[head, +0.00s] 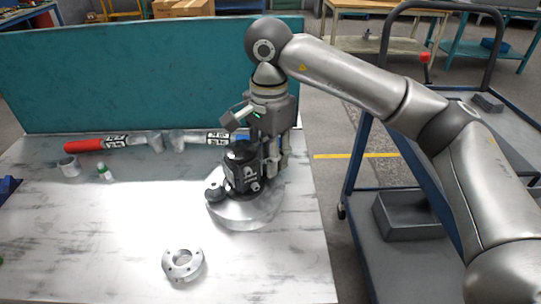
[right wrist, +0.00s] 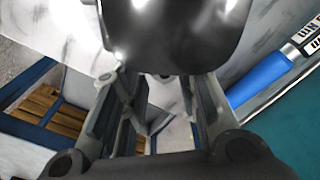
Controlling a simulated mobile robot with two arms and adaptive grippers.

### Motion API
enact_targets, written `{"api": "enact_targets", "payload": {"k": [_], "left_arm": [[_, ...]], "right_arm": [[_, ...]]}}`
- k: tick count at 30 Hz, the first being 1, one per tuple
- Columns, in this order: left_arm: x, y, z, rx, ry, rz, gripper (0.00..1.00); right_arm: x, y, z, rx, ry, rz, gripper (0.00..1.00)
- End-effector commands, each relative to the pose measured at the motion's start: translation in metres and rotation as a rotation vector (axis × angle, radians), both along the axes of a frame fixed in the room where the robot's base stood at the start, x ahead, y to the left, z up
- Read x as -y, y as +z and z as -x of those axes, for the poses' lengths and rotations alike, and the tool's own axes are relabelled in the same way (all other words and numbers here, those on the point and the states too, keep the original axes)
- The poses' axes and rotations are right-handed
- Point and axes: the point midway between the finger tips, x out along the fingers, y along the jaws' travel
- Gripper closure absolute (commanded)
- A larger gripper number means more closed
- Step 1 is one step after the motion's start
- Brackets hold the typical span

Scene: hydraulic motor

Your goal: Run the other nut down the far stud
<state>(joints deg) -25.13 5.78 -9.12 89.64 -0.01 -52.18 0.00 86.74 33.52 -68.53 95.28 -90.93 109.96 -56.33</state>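The black hydraulic motor (head: 240,172) stands on a round silver base (head: 245,212) near the table's right side. It also shows as a dark rounded body at the top of the right wrist view (right wrist: 180,35). My right gripper (head: 275,172) points down close against the motor's right side. In the right wrist view its two fingers (right wrist: 165,105) are apart, with the pale surface showing between them. A small dark tip (right wrist: 165,77) shows under the motor's edge; I cannot tell whether it is a stud or nut. The far stud and nuts are not clear. My left gripper is out of view.
A silver flange ring (head: 183,265) lies at the front of the table. A teal panel (head: 130,75) closes the back.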

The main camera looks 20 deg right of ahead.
Motion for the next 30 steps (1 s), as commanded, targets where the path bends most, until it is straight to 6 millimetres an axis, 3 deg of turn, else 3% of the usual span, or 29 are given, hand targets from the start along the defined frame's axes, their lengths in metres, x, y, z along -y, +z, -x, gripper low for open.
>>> {"api": "enact_targets", "payload": {"k": [8, 18, 30], "left_arm": [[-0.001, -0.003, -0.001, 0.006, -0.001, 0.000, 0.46], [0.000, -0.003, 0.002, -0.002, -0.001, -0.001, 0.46], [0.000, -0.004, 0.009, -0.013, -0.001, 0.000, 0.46]], "right_arm": [[-0.002, 0.003, -0.005, 0.004, 0.009, -0.008, 0.70], [-0.001, 0.001, -0.004, 0.001, 0.219, -0.007, 0.70], [-0.002, -0.001, -0.002, -0.004, 0.225, -0.004, 0.70]]}}
